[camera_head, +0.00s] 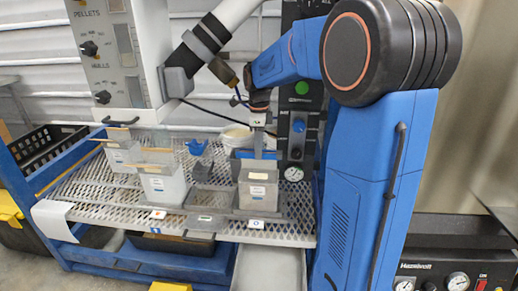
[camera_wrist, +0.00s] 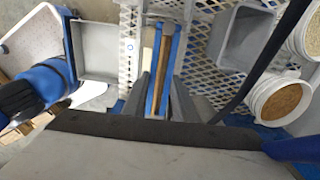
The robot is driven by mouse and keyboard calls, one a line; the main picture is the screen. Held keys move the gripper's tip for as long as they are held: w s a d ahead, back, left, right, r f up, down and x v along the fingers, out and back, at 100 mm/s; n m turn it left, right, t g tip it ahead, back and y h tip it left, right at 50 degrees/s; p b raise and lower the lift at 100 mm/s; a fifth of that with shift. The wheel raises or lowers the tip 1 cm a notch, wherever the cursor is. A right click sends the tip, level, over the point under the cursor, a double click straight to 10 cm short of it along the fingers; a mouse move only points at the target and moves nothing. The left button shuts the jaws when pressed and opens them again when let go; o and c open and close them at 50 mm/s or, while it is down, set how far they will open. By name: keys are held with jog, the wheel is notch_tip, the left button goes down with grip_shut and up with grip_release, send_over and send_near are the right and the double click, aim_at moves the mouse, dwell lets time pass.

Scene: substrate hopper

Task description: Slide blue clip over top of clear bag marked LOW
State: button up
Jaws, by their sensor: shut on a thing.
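My gripper (camera_head: 258,148) points down above a pale bag (camera_head: 258,191) in a grey holder at the right of the mesh shelf. In the wrist view, the grey fingers (camera_wrist: 160,95) close around a long, narrow blue piece, seemingly the blue clip (camera_wrist: 153,75), with a brown strip along its middle. The labels are too small to read.
A blue scoop-like piece (camera_head: 196,147) and an empty grey holder (camera_head: 202,198) stand between the bags. The wrist view shows white tubs of grain (camera_wrist: 285,97) and a grey bin (camera_wrist: 245,45) at the right. A control box (camera_head: 110,50) hangs above the shelf's left.

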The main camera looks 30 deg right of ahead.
jog(key=o, duration=1.1)
jog(key=shift+o, duration=0.7)
jog(key=o, duration=0.4)
jog(key=shift+r, duration=0.15)
jog(key=shift+r, duration=3.4)
jog(key=shift+s, duration=0.15)
